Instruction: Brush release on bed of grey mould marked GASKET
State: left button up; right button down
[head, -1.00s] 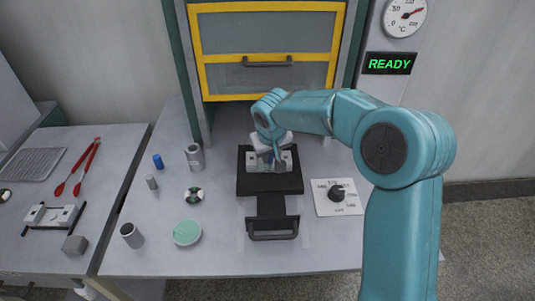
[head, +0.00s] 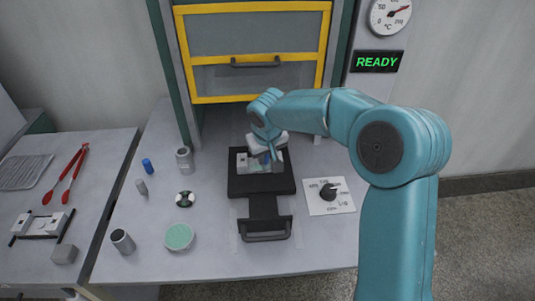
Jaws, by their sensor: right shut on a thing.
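A grey mould (head: 281,172) sits on the black sliding tray (head: 262,189) in front of the press, with a pale greenish bed between its grey end blocks. Any GASKET marking is too small to read. My right gripper (head: 263,149) is directly over the mould's bed, pointing down. It is shut on what looks like a brush, mostly hidden, with a little blue showing at the bed. I cannot tell whether it touches. A round dish with pale green content (head: 179,237) stands at the front left. My left gripper is out of view.
A dial plate (head: 330,196) is to the right. Several small cylinders stand left of the tray. Red tongs (head: 66,174) and another grey mould (head: 43,222) lie on the left table.

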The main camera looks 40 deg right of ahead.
jog(key=shift+w+a, duration=0.35)
jog(key=shift+a, duration=0.25)
jog(key=shift+a, duration=0.1)
jog(key=shift+w+a, duration=0.5)
jog(key=shift+a, duration=0.25)
jog(key=shift+s+d+b, duration=0.4)
jog(key=shift+s+d, duration=0.1)
jog(key=shift+d, duration=0.35)
jog(key=shift+s+d, duration=0.5)
jog(key=shift+d, duration=0.3)
